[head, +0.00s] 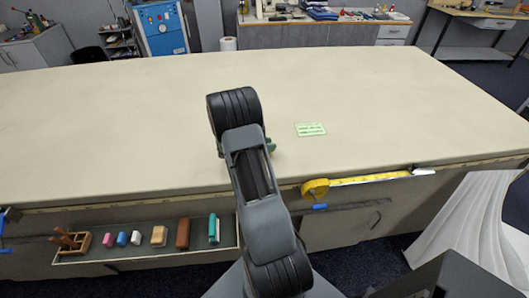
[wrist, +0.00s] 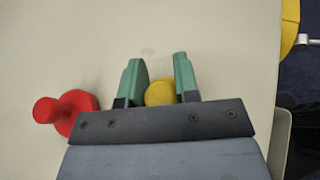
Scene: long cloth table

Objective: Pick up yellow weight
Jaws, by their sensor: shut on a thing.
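The yellow weight (wrist: 160,92) shows in the wrist view as a round yellow top between the two green fingers of my gripper (wrist: 158,66). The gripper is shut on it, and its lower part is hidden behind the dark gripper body. In the head view my arm hides the weight, and only a bit of a green finger shows beside the arm over the table. I cannot tell whether the weight still touches the table.
A red weight (wrist: 76,112) lies left of my gripper on the cloth table (head: 370,90). A pale green card (head: 310,129) lies to the right. A yellow tape measure (head: 318,188) is at the near edge. A tray (head: 160,250) of blocks sits below. The far table is clear.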

